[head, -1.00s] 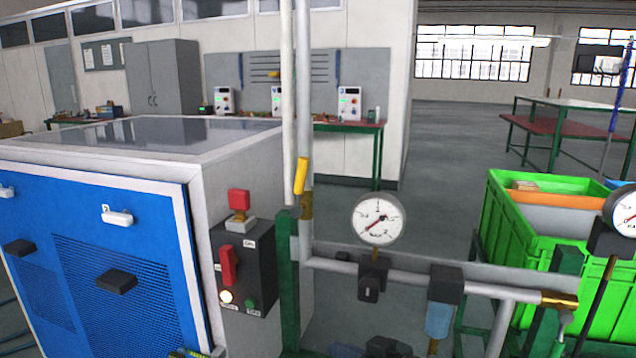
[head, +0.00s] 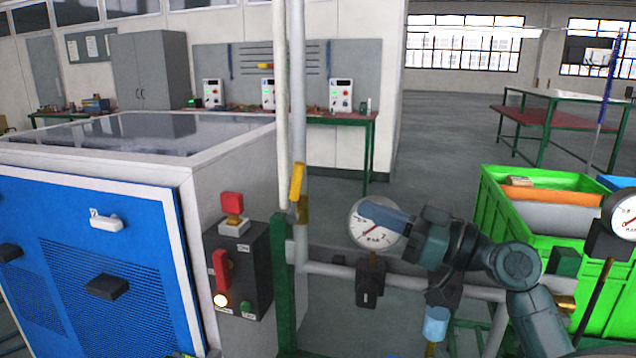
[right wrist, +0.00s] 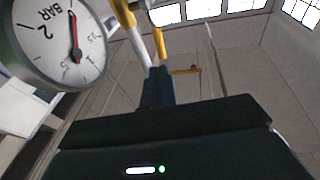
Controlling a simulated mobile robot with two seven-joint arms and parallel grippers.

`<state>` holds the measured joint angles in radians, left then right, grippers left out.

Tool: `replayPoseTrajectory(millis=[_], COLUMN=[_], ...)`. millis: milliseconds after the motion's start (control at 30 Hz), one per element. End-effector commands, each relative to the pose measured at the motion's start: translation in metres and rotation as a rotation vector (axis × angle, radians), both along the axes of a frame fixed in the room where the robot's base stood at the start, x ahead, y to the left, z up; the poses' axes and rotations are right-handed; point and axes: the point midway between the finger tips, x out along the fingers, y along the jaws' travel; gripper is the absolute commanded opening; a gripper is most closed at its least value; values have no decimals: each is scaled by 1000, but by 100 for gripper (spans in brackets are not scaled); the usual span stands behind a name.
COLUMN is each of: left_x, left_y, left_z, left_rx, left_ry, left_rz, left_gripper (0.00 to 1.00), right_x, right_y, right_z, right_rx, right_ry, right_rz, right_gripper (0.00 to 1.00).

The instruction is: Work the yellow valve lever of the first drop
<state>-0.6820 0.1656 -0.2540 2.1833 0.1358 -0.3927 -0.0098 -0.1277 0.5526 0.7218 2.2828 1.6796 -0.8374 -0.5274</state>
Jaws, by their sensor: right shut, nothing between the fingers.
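The yellow valve lever (head: 297,181) stands nearly upright, slightly tilted, along the grey vertical pipe (head: 299,90), above a brass valve body (head: 302,210). My right gripper (head: 366,212) comes in from the right with its fingers pointing left. It is shut and empty, overlapping the pressure gauge (head: 369,234) in the picture, and stands apart from the lever. In the right wrist view the shut fingers (right wrist: 157,88) point up the picture. Yellow parts show beyond them, one on a pipe (right wrist: 159,43); I cannot tell which is this lever. My left gripper is not in view.
A black control box (head: 241,270) with a red switch stands left of the pipe, beside the blue-fronted cabinet (head: 110,260). The horizontal pipe (head: 325,268) runs right below the gauge. A green crate (head: 500,215) and another gauge (head: 622,214) are at right.

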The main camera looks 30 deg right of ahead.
Motion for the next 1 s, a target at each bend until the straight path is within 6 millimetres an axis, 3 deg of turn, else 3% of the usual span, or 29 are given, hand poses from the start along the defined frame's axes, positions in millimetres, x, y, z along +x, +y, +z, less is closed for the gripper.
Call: replayPoseTrajectory(millis=[300, 500, 1000], left_x=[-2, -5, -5], left_y=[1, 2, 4], left_z=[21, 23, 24], left_rx=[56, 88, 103], left_ry=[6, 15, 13], left_rz=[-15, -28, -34], left_gripper=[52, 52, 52], right_x=[57, 80, 87], right_y=[32, 44, 48], right_z=[18, 20, 19], right_rx=[2, 3, -2], right_ry=[-1, -1, 2], right_rz=[0, -1, -1], right_gripper=[0, 0, 0])
